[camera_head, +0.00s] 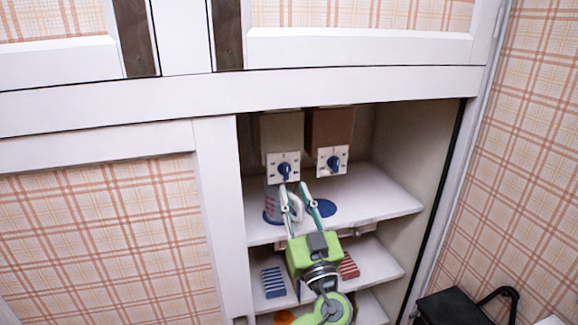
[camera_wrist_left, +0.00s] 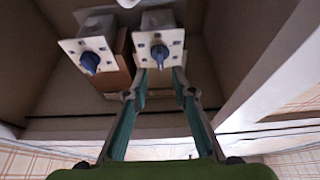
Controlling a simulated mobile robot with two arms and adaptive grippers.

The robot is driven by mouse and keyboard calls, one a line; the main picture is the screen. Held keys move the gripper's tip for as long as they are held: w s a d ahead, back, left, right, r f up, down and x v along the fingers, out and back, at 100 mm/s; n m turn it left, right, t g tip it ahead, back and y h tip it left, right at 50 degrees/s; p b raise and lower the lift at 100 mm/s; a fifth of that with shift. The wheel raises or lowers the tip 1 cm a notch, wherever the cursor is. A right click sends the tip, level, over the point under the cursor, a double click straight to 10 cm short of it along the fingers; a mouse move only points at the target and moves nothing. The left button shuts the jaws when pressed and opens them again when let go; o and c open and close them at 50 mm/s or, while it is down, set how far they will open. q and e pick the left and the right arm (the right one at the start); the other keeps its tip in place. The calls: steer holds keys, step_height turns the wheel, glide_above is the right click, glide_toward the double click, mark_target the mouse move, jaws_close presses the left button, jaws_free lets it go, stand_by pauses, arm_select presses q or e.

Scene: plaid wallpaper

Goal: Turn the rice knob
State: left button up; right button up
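Two dispensers hang under the top of the open cabinet, a beige one (camera_head: 282,132) and a brown one (camera_head: 330,128). Each has a white front plate with a blue knob: the left knob (camera_head: 285,170) and the right knob (camera_head: 333,162). I cannot read which one is rice. My left gripper (camera_head: 293,186) is open and empty, its fingertips just below and in front of the left plate. In the wrist view, that knob (camera_wrist_left: 160,53) appears just beyond the gap between the fingertips (camera_wrist_left: 159,72), and the other knob (camera_wrist_left: 89,61) is to the left. Contact is not clear.
A white mug (camera_head: 272,200) stands on the upper shelf (camera_head: 375,200) below the left dispenser, partly behind my fingers. A blue disc (camera_head: 321,208) lies to its right. Striped items (camera_head: 274,282) are on the lower shelf. The cabinet's right wall (camera_head: 420,150) is close by.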

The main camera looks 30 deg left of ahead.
mark_target(287, 173)
arm_select(q)
steer(key=p+x, duration=0.2)
steer(key=x, duration=0.3)
steer(key=shift+r, duration=0.1)
steer(key=shift+w+a+r, duration=0.1)
steer(key=shift+w+a, duration=0.3)
steer(key=shift+a, duration=0.05)
steer(key=shift+c, duration=0.3)
jaws_close()
